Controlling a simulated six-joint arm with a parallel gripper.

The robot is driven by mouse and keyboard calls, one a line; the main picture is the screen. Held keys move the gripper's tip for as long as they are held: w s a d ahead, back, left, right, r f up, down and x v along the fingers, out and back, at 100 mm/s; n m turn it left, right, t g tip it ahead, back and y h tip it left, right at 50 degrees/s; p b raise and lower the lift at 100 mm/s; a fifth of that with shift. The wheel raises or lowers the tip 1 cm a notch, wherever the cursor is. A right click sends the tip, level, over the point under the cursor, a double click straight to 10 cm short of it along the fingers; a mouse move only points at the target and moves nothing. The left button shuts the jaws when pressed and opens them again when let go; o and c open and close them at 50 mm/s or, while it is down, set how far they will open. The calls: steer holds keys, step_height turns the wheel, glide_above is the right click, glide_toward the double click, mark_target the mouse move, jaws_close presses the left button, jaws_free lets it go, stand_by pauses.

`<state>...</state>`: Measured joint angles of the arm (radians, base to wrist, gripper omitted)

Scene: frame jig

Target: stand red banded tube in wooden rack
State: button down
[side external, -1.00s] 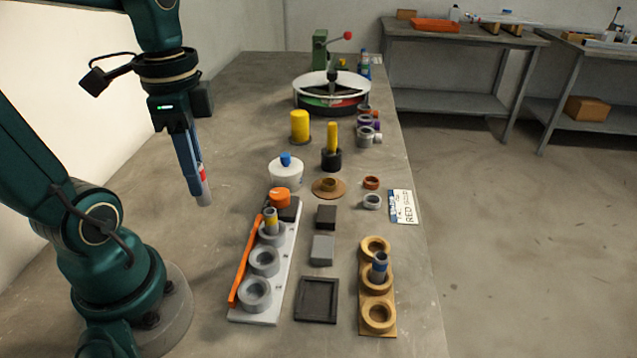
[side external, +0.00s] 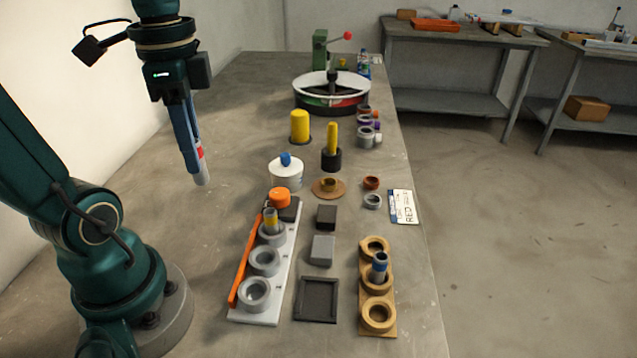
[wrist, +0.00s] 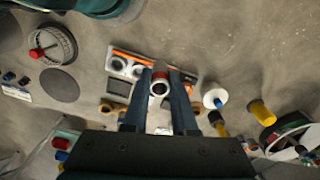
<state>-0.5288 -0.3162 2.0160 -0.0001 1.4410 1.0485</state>
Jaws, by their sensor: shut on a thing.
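The red banded tube (side external: 201,166) is grey with a red band and hangs upright in my gripper (side external: 195,150), above the bare table left of the racks. My gripper is shut on it. In the wrist view the tube's round end (wrist: 159,88) shows between the two fingers. The wooden rack (side external: 362,304) stands at the front right of the table with several round holders in a row. Its middle holder has a blue banded tube (side external: 380,264) standing in it. The near and far holders look empty.
A pale rack (side external: 288,262) with a yellow banded tube (side external: 270,218) and an orange bar (side external: 246,262) stands between my gripper and the wooden rack. A dark tray (side external: 317,298) and small blocks lie between the racks. A white pot (side external: 286,174) stands behind.

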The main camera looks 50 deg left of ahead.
steer(key=w+d+m, duration=0.6)
steer(key=w+d, duration=0.3)
steer(key=w, duration=0.5)
steer(key=shift+s+d+f+m, duration=0.4)
steer(key=shift+d+f+m, duration=0.6)
steer(key=shift+d+f, duration=1.35)
steer(key=shift+s+d+f+m, duration=0.45)
steer(key=shift+d+f+m, duration=0.55)
steer(key=shift+d+f, duration=1.4)
steer(key=shift+s+d+f+m, duration=0.4)
steer(key=shift+d+f+m, duration=0.85)
steer(key=shift+d, duration=2)
steer(key=shift+f+n, duration=0.25)
steer(key=shift+f, duration=0.1)
steer(key=shift+f, duration=1.05)
